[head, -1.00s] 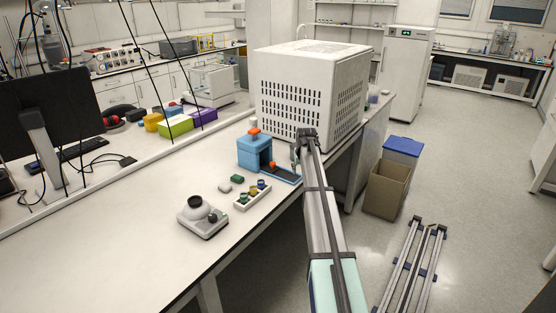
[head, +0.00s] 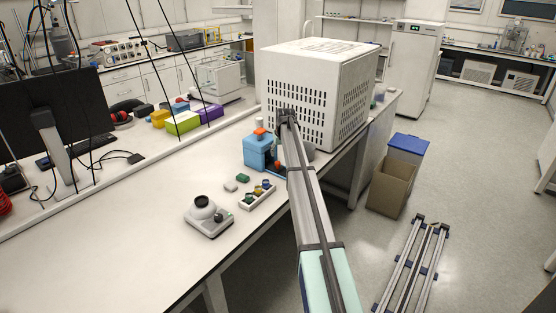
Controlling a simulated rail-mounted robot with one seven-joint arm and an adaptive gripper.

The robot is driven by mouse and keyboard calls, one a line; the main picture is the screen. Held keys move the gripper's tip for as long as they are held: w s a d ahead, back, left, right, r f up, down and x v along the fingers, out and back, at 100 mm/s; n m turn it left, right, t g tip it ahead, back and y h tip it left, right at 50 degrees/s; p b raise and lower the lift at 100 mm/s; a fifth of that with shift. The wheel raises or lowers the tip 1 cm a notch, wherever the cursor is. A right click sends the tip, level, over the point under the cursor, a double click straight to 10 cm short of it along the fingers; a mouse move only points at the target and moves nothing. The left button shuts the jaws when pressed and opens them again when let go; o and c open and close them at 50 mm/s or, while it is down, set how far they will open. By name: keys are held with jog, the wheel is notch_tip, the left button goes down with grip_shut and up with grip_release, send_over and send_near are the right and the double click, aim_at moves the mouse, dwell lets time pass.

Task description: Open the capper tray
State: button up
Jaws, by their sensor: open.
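The capper (head: 258,152) is a blue block with an orange top piece, standing on the bench near its right edge. A small red-orange piece (head: 278,163) shows low at its right side. Only a sliver of the capper tray shows beside my arm; the rest is hidden, so I cannot tell how far out it is. My arm crosses in front of the capper's right side, and its far end is just right of the capper. My gripper's fingers are hidden behind my arm, so I cannot see whether they touch the tray.
A white vented box (head: 315,90) stands close behind the capper. A small rack with coloured caps (head: 257,194), a green piece (head: 242,178) and a white scale-like device (head: 209,216) are in front. The bench at left front is clear. Bins (head: 391,188) stand on the floor at right.

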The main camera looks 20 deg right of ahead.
aim_at(278, 162)
jog(key=p+x, duration=0.2)
jog(key=x, duration=0.6)
jog(key=shift+f, duration=0.15)
jog(key=shift+c, duration=0.3)
jog(key=shift+d, duration=0.1)
grip_shut()
